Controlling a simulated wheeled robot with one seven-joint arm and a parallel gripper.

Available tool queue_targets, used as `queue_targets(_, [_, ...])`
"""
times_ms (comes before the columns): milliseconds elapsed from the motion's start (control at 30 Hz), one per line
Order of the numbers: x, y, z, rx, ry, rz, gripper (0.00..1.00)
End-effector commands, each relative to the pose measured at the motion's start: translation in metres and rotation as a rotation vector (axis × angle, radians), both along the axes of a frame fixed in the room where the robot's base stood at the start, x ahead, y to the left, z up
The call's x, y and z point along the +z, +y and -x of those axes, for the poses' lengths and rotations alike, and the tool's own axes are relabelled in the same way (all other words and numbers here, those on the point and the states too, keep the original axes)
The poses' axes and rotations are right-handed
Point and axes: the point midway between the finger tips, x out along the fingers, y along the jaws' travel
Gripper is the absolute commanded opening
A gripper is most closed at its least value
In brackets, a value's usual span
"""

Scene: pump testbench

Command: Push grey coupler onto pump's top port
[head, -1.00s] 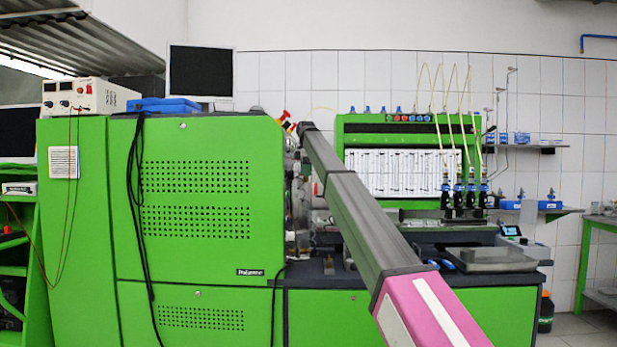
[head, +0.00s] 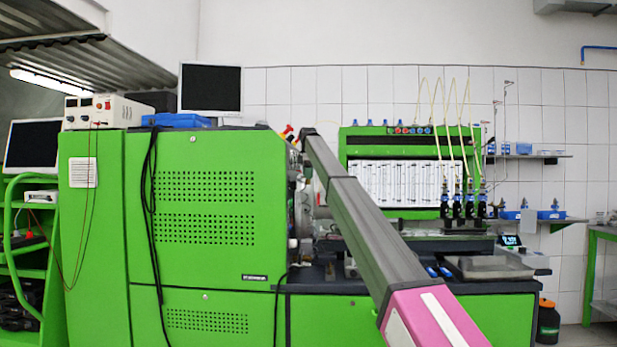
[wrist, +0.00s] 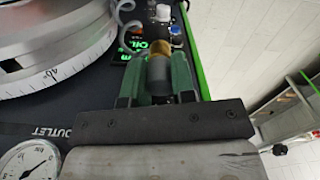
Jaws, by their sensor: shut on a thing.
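In the wrist view my gripper (wrist: 157,68) has two green fingers closed on a dark grey cylinder, the grey coupler (wrist: 160,80). A brass-coloured piece (wrist: 160,50) shows at the coupler's far end. Beyond it are dark and white parts with clear tubing. I cannot tell which of these is the pump's top port, or whether the coupler touches it. In the head view my arm reaches toward the right end of the green bench cabinet. My gripper, the coupler and the port cannot be made out there.
A silver graduated wheel (wrist: 50,45) lies close left of my gripper in the wrist view. A pressure gauge (wrist: 30,162) is at lower left. The green cabinet (head: 205,215) stands left of my arm. A metal tray (head: 490,267) sits on the bench at right.

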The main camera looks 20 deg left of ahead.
Motion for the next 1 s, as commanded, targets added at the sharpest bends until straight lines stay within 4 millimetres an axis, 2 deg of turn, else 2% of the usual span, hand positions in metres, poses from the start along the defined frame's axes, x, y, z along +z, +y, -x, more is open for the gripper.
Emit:
queue_targets(267, [0.000,-0.004,-0.001,0.000,0.000,0.000,0.00])
queue_targets(1000, [0.000,-0.073,-0.030,0.000,0.000,0.000,0.00])
